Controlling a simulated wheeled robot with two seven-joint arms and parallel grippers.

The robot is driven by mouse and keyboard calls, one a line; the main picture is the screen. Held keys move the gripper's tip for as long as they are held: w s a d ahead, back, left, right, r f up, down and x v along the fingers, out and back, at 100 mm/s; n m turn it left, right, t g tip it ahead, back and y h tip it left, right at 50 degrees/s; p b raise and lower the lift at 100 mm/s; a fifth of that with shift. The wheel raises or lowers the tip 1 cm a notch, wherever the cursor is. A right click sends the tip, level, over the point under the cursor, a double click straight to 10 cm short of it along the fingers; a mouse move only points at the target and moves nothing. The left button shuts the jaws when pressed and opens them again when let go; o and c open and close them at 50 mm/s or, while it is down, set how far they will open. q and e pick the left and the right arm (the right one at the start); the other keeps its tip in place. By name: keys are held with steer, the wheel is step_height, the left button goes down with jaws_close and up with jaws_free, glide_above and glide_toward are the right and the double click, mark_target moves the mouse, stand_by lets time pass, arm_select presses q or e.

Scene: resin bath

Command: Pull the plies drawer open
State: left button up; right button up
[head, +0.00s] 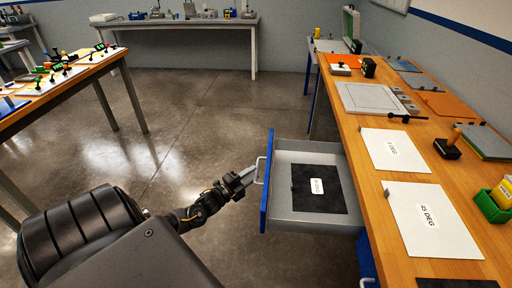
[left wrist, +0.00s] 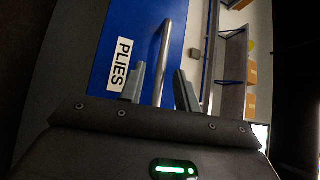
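The plies drawer (head: 309,217) stands pulled out from the right-hand workbench, with its blue front (head: 267,192) well clear of the bench. A black sheet with a white label lies inside it. The metal bar handle (head: 259,170) is on the blue front. My left gripper (head: 252,175) is at the handle. In the left wrist view my left gripper (left wrist: 160,82) has its fingers apart on either side of the handle bar (left wrist: 163,55), with gaps showing. The PLIES label (left wrist: 120,64) is on the blue front beside it. My right gripper is not in view.
The wooden workbench (head: 366,123) on the right carries white ply sheets (head: 394,150), a green bin (head: 494,206) and small tools. Another table (head: 75,78) stands at the left and a bench (head: 180,22) at the back. The floor (head: 200,110) between them is clear.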

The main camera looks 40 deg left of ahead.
arm_select(q)
steer(key=s+a+f, duration=0.1)
steer(key=s, duration=0.6)
steer(key=shift+s+b, duration=0.3)
steer(key=shift+b, duration=0.1)
steer(key=s+a+f+n+g+y, duration=0.2)
steer(key=s+a+f+n+g, duration=0.15)
steer(key=f, duration=0.45)
steer(key=s+a+f+n+g+y, duration=0.2)
steer(key=f+n+g+y, duration=0.15)
steer(key=f, duration=0.55)
steer(key=s+d+f+n+g, duration=0.2)
steer(key=s+f+n+g, duration=0.15)
steer(key=s+f, duration=0.75)
steer(key=s+d+f+n+g, duration=0.45)
steer(key=s+d+f, duration=0.45)
steer(key=s+f, duration=0.4)
steer(key=s+d+f+g+h, duration=0.1)
steer(key=s+d, duration=0.3)
steer(key=d, duration=0.4)
steer(key=s+d+f+g+h, duration=0.1)
steer(key=s+d+f+g, duration=0.1)
steer(key=s+d, duration=0.3)
steer(key=d+f, duration=0.1)
steer(key=d, duration=0.2)
steer(key=shift+d+f+n+h, duration=0.2)
steer(key=shift+d+n+h, duration=0.05)
steer(key=shift+n+h, duration=0.1)
